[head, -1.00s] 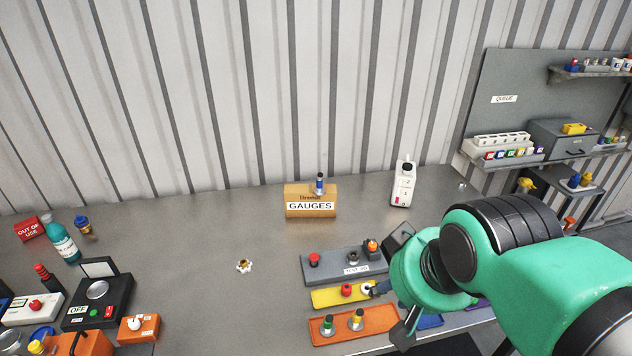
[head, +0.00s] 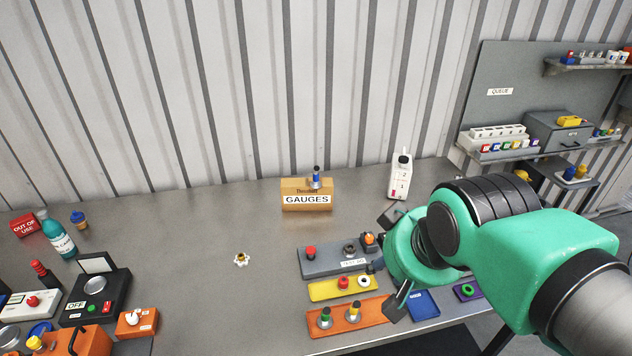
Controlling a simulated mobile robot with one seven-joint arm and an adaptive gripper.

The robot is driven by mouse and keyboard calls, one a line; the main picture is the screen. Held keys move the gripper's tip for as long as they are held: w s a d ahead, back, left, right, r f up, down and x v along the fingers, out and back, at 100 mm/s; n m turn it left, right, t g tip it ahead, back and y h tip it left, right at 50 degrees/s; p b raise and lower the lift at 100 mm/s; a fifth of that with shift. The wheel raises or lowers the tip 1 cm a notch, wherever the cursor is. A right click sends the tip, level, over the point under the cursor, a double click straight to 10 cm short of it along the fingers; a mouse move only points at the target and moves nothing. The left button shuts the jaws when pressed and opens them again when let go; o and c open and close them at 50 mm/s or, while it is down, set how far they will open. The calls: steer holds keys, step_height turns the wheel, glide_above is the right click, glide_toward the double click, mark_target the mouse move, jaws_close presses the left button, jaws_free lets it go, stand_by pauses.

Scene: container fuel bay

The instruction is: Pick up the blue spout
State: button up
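Several small blue pieces show in the head view, and I cannot tell for sure which is the blue spout. One blue piece with a black top (head: 316,179) stands upright at the gauges box (head: 307,200). A blue-topped piece with a tan lower part (head: 79,219) stands at the far left. Another blue piece (head: 570,173) is on the stand at the right. My gripper (head: 391,262) is over the right part of the table, beside the grey test tray (head: 322,263). Its two dark fingers are spread apart. I see nothing held, but my green wrist hides part of the space behind it.
A yellow tray (head: 322,291), an orange tray (head: 375,318), a blue tray (head: 433,297) and a purple tray (head: 482,286) lie near the gripper. A white bottle (head: 399,180) stands behind it. A small white-rimmed piece (head: 241,260) lies mid-table, with bare table around it.

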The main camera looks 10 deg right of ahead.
steer(key=w+d+f+t+h, duration=0.1)
steer(key=w+d+t, duration=0.15)
steer(key=w, duration=1.35)
steer(key=w+d+f+t, duration=0.15)
steer(key=w+d, duration=0.25)
steer(key=w, duration=1.2)
steer(key=n+t+y+p, duration=0.2)
steer(key=n+t+y, duration=0.1)
steer(key=y, duration=0.2)
glide_toward(316, 175)
steer(key=shift+s+d+r, duration=0.2)
steer(key=shift+s+d, duration=0.25)
steer(key=shift+s, duration=0.1)
steer(key=shift+s+d+r, duration=0.2)
steer(key=shift+s+d, duration=0.25)
steer(key=shift+s, duration=0.1)
steer(key=shift+w, duration=0.1)
steer(key=b+x, duration=0.1)
steer(key=x, duration=0.7)
steer(key=shift+w, duration=0.2)
steer(key=shift+f, duration=0.15)
